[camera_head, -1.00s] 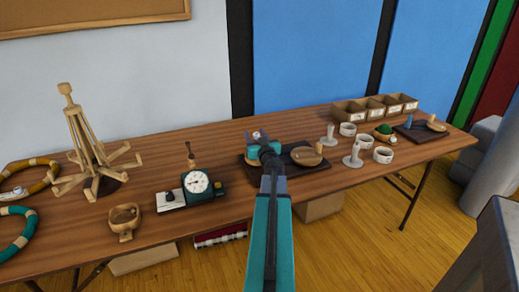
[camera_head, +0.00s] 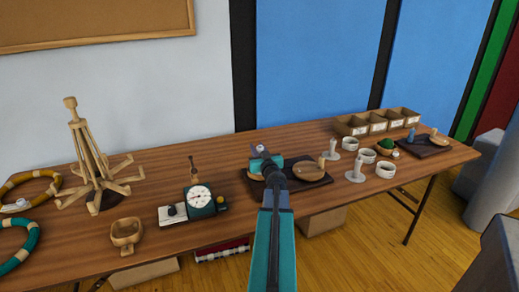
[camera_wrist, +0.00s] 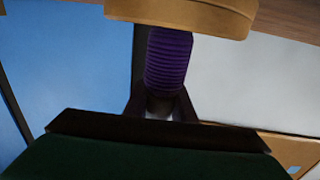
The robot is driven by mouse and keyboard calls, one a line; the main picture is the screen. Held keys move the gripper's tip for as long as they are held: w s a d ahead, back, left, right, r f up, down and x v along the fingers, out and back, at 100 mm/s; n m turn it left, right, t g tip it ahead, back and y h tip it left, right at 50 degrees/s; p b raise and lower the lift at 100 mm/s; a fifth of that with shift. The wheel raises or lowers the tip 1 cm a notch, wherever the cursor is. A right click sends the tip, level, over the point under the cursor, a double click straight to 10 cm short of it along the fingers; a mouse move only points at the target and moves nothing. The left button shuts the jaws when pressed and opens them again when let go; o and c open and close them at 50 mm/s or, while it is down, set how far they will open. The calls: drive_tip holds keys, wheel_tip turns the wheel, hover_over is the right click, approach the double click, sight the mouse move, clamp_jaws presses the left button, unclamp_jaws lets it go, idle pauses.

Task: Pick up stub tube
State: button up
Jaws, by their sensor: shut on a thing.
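My gripper (camera_head: 260,152) is above the dark tray (camera_head: 322,184) near the middle of the table. In the wrist view its two dark fingers (camera_wrist: 160,108) are shut on a slim tube (camera_wrist: 160,108), which looks like the stub tube. Its pale part shows between the fingertips, with ribbed purple winding (camera_wrist: 168,62) beyond them. A pale end shows at the fingertips in the head view. A round tan wooden piece (camera_wrist: 182,14) lies at the far end of the winding; I cannot tell whether they touch.
A wooden disc (camera_head: 308,171) lies on the tray. A dial device (camera_head: 199,198) and wooden cup (camera_head: 126,233) stand left, with a wooden stand (camera_head: 88,150) farther left.

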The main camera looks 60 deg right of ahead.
drive_tip(key=s+a+r+p, duration=0.4)
drive_tip(key=s+a+p, duration=0.5)
drive_tip(key=p, duration=1)
drive_tip(key=s, duration=0.3)
drive_tip(key=shift+s+r, duration=0.3)
drive_tip(key=shift+r, duration=0.05)
drive_tip(key=shift+s+a+f, duration=0.1)
